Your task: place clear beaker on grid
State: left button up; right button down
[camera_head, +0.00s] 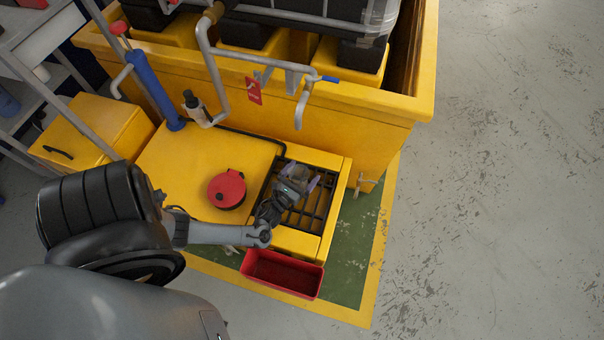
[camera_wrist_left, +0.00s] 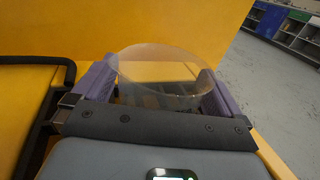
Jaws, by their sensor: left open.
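The clear beaker (camera_wrist_left: 165,72) shows in the left wrist view as a transparent round rim between my purple fingers. My left gripper (camera_wrist_left: 157,82) is open, with one finger on each side of the beaker; I cannot tell whether either finger touches it. In the head view my left gripper (camera_head: 299,174) is over the dark grid (camera_head: 322,203), which is set in the yellow unit. The beaker is too faint to make out clearly there, and its base is hidden in the wrist view. My right gripper is not in view.
A red round lid (camera_head: 227,189) sits on the yellow top left of the grid. A red open bin (camera_head: 283,273) is at the front. A tall yellow container wall (camera_head: 335,125) with grey pipes stands behind. The floor to the right is clear.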

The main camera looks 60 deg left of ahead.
pick_arm(q)
jog(key=shift+s+d+r, duration=0.2)
jog(key=shift+s, duration=0.25)
jog(key=p+v, duration=0.3)
jog(key=v, duration=0.7)
jog(key=shift+s+d, duration=0.15)
jog(key=shift+d+n, duration=0.15)
jog(key=shift+n, duration=0.25)
jog(key=shift+w+d+f+n+g+y, duration=0.15)
jog(key=shift+n+g, duration=0.1)
jog(key=shift+n, duration=0.25)
jog(key=shift+w+r+n+g+y, duration=0.15)
jog(key=shift+n+g, duration=0.1)
jog(key=shift+n, duration=0.25)
jog(key=w+d+r+n+g+h, duration=0.35)
jog(key=d+n, duration=0.25)
jog(key=n, duration=0.3)
jog(key=w+d+r+n+g+h, duration=0.2)
jog(key=w+d+r+n+g, duration=0.15)
jog(key=d+n, duration=0.4)
jog(key=s+d+r+n+g+h, duration=0.3)
jog(key=s+r+n, duration=0.5)
jog(key=r, duration=0.4)
jog(key=shift+s+r+n+g, duration=0.2)
jog(key=shift+s+n+g, duration=0.15)
jog(key=shift+n+g, duration=0.45)
jog(key=shift+d, duration=0.15)
